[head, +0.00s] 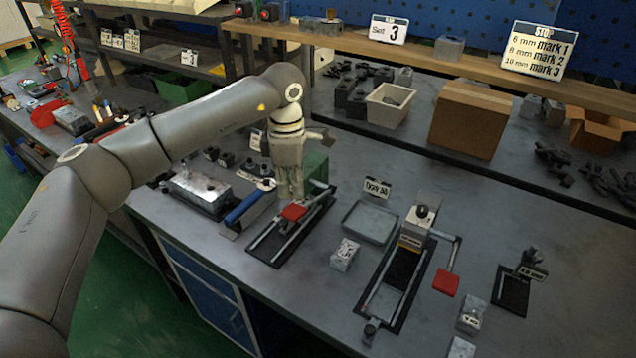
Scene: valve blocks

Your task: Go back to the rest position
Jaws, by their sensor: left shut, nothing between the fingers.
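My left arm reaches in from the left over the workbench (590,260). My left gripper (291,196) points down at the middle of the bench, shut and empty. Its fingertips are at the far end of a black clamp fixture with a red handle (293,212); I cannot tell whether they touch it. A green block (316,172) stands just behind and to the right of the gripper, partly hidden by it. My right gripper is not in view.
A second clamp fixture (412,238) with a red handle (446,283) stands to the right. Between them are a shallow grey tray (370,222) and a small metal block (344,254). A blue-handled tool (250,205) lies to the left. A cardboard box (471,119) stands behind.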

